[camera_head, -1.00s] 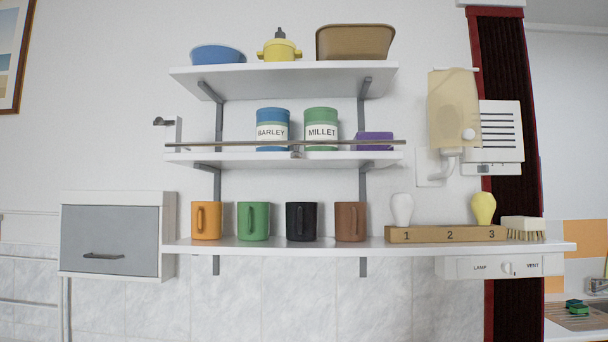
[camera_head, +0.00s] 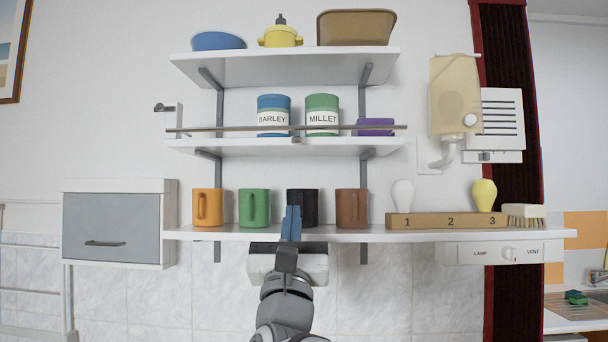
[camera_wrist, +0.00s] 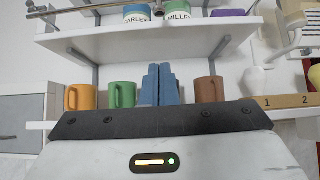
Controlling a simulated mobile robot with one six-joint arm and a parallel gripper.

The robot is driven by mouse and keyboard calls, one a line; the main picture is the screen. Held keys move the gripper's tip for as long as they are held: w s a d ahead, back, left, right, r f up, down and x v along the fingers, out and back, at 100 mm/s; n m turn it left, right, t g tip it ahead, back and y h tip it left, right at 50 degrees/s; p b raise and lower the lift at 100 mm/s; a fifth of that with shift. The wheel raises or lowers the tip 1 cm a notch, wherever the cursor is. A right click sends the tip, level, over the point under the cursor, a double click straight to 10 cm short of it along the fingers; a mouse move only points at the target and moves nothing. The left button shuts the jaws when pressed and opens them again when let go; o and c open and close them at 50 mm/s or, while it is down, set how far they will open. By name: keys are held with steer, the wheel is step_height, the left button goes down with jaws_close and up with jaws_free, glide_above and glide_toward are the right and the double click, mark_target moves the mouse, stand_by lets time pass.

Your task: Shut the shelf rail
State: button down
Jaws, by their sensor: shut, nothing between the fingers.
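The shelf rail (camera_head: 225,129) is a thin brownish bar along the front of the middle shelf (camera_head: 230,147), just above its edge. It passes in front of the canisters, and its right end reaches slightly past the shelf. A small grey tab (camera_head: 297,138) sits near its middle. A bracket with a dark knob (camera_head: 165,107) stands at the shelf's left end. My gripper (camera_head: 291,213) has blue fingers, shut and empty, below the rail and in front of the black mug. In the wrist view the fingers (camera_wrist: 160,75) point up, with the rail (camera_wrist: 88,8) near the top edge.
Behind the rail stand a barley canister (camera_head: 273,115), a millet canister (camera_head: 321,115) and a purple box (camera_head: 374,126). Orange (camera_head: 207,207), green (camera_head: 254,208), black (camera_head: 309,206) and brown (camera_head: 351,208) mugs stand on the lower shelf. A grey-fronted cabinet (camera_head: 110,225) hangs at left.

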steer(key=s+r+p+x, duration=0.2)
steer(key=p+x, duration=0.4)
steer(key=x, duration=0.6)
steer(key=shift+w+r+p, duration=0.25)
steer(key=shift+r+p, duration=0.05)
steer(key=shift+p, duration=0.1)
steer(key=shift+s, duration=0.1)
